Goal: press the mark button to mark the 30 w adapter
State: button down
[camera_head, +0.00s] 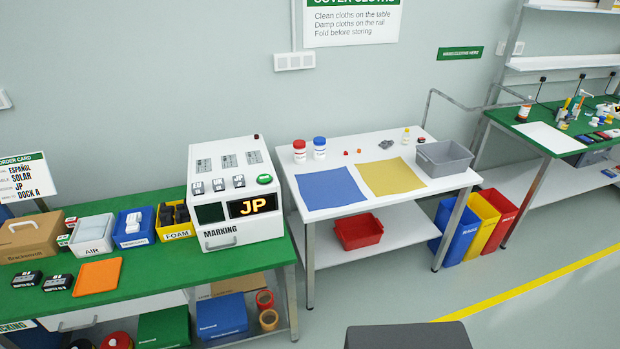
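The white marking machine (228,160) stands at the right end of the green bench. The lower front reads "MARKING" and has a handle (221,243). Two small black adapters, a left one (27,279) and a right one (58,284), lie at the bench's left front; their labels are too small to read surely. Whether anything is inside the machine is hidden. My gripper is not in view.
An order card (25,175) lists "JP". A cardboard case (30,237), the AIR bin (92,234), a blue bin (134,227), the FOAM bin (176,220) and an orange mat (97,277) share the bench. A white table (400,197) stands right. Grey floor lies in front.

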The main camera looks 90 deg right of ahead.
aim_at(265, 177)
jog(key=k, duration=0.5)
jog(key=z, duration=0.8)
jog(key=i, duration=1)
